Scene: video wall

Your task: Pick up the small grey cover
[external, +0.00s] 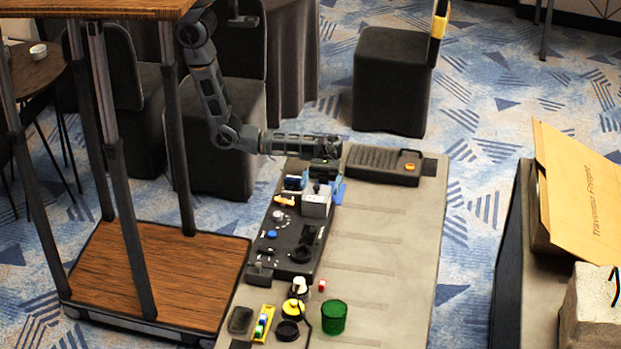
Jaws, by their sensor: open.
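A small light-grey boxy piece (316,205), which looks like the grey cover, sits at the upper right end of a black control panel (290,240) on the long grey table. My gripper (322,184) is at the end of the outstretched arm, pointing down right over this grey piece. Its jaws are open. The fingertips are small and partly hidden, so I cannot tell whether they touch or straddle the piece.
A dark grey device with an orange button (384,166) lies behind the gripper. A green cylinder (334,317), a yellow holder (263,323) and several small parts stand at the near end. The table's right side (390,260) is clear. A cardboard envelope (580,190) is far right.

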